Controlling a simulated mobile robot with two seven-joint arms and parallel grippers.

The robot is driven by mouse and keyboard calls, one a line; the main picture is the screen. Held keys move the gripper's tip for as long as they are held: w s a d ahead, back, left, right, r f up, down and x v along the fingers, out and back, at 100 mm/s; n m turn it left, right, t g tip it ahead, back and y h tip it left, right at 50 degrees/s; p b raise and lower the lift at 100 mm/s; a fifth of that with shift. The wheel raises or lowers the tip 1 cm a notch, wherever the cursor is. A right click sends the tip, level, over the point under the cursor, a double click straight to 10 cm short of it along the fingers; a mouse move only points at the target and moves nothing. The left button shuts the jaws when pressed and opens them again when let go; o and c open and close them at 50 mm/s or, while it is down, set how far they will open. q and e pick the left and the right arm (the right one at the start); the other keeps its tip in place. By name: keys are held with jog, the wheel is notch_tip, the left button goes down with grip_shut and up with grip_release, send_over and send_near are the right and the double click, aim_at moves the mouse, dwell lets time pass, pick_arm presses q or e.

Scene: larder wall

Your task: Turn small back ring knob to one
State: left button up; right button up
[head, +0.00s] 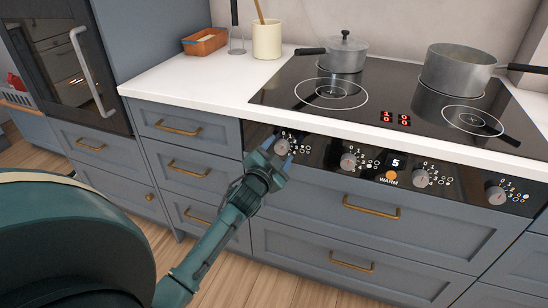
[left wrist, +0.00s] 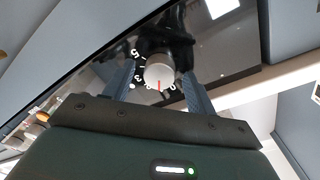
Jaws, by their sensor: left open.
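A row of silver knobs sits on the black front panel of the hob (head: 322,157). My left gripper (head: 278,154) is at the leftmost knob (head: 283,147), with its jaws open. In the left wrist view the same knob (left wrist: 159,72) stands between the two spread fingers of my left gripper (left wrist: 159,84), with a gap visible on each side. Its red pointer line points toward the lower edge of that picture, near the printed zero. Other knobs are the second (head: 348,162), the third (head: 421,178) and the rightmost (head: 496,196). Their ring symbols are too small to read surely.
A small lidded pot (head: 343,53) stands on a back ring and a large pot (head: 456,70) at the right. Drawers with brass handles (head: 370,207) lie below.

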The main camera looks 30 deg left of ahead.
pick_arm(q)
jog(key=s+d, duration=0.2)
jog(key=s, duration=1.1)
jog(key=shift+d+r+p, duration=0.2)
jog(key=shift+p, duration=0.2)
pick_arm(e)
jog(key=shift+w+a+f+g, duration=0.1)
jog(key=shift+a+f+g, duration=0.1)
jog(key=shift+f+g, duration=0.1)
pick_arm(q)
jog(key=shift+d, duration=0.1)
pick_arm(e)
jog(key=shift+r, duration=0.2)
